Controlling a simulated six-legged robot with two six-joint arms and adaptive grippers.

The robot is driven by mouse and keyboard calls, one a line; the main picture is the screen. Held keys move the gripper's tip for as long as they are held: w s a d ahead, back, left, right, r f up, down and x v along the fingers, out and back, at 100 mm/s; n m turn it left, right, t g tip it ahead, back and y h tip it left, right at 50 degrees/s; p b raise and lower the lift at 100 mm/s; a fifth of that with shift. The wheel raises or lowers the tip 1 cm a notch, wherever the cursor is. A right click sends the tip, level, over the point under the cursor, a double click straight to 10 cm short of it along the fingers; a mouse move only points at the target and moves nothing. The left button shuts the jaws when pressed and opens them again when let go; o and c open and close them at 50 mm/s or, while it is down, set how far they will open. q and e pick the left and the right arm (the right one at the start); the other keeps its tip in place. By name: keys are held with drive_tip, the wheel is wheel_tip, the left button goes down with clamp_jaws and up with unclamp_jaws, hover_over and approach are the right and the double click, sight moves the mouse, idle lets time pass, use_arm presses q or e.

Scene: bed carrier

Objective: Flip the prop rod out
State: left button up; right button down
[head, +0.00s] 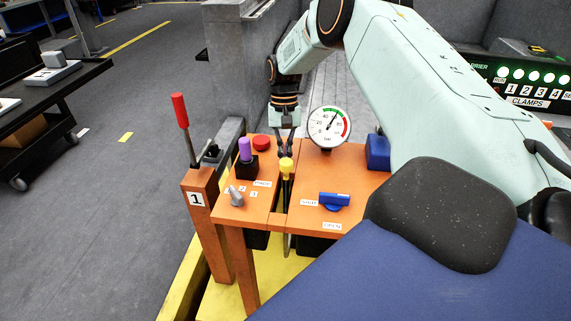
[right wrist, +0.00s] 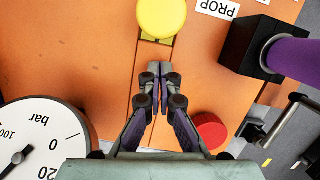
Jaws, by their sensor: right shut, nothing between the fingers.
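A yellow-knobbed rod (head: 286,166) stands in the slot of the orange table, beside a label reading PROP in the right wrist view; I take it as the prop rod. Its round yellow top (right wrist: 162,16) is at the top of the right wrist view. My right gripper (head: 287,152) points down behind the knob in the head view, apart from it. In the right wrist view the gripper's (right wrist: 155,82) fingertips are together, empty, just below the yellow top in the picture. The rod's lower part is mostly hidden by the table. My left gripper is not in view.
A purple-topped lever (head: 245,150) on a black block and a red button (head: 261,143) are close to the left. A pressure gauge (head: 329,127) stands to the right. A blue handle (head: 334,199) and red lever (head: 181,112) are nearby.

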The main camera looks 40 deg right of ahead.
sight(285, 164)
drive_tip(key=shift+s+a, duration=1)
drive_tip(key=shift+s, duration=0.2)
drive_tip(key=shift+r, duration=0.1)
drive_tip(key=shift+a, duration=0.1)
drive_tip(key=shift+s+a+p, duration=0.2)
drive_tip(key=shift+s+p, duration=0.05)
drive_tip(key=shift+p, duration=0.15)
drive_tip(key=s+a+p, duration=0.5)
drive_tip(key=a+p, duration=0.1)
drive_tip(key=p, duration=0.1)
drive_tip(key=shift+s+a, duration=0.15)
drive_tip(key=shift+a, duration=0.1)
